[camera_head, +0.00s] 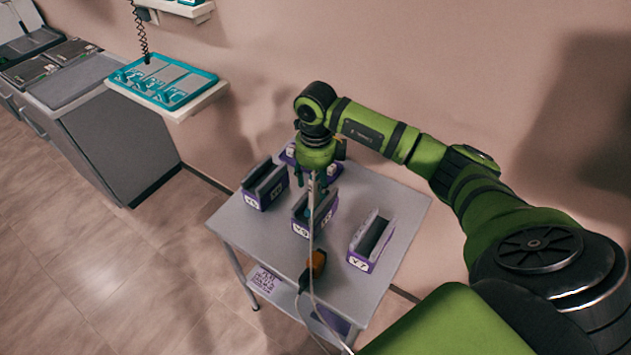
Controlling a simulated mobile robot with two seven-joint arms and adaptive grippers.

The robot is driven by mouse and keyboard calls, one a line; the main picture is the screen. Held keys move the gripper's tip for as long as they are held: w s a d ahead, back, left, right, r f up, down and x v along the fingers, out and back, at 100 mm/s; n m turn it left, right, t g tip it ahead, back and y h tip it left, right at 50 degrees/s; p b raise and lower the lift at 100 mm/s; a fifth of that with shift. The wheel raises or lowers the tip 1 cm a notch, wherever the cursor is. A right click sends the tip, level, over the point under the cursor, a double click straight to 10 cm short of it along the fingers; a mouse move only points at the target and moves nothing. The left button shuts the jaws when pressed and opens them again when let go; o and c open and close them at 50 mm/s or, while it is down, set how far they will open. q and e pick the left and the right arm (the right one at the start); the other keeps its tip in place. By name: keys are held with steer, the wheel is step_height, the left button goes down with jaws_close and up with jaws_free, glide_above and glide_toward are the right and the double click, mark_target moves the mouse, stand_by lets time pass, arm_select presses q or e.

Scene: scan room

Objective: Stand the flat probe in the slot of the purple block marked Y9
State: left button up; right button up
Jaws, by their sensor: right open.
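The purple block marked Y9 (300,229) stands mid-table with a dark, grey-walled slot on top. My right gripper (312,184) is directly above it, pointing down, with its fingers open. A narrow pale upright piece (314,192), apparently the flat probe, shows between the fingers, over the slot. A thin pale cable runs down from there past the front of the block. The gripper and cable hide part of the slot, so I cannot tell how deep the piece sits. My left gripper is not in view.
Purple block Y7 (359,263) stands right of Y9; another purple block (250,201) stands left, and one is partly hidden behind my gripper. An orange and dark piece (316,264) is at the front edge of the grey table (400,200). A teal tray (205,78) sits on a wall shelf.

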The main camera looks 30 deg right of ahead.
step_height(320, 180, up, 11)
stand_by(0.3)
stand_by(0.5)
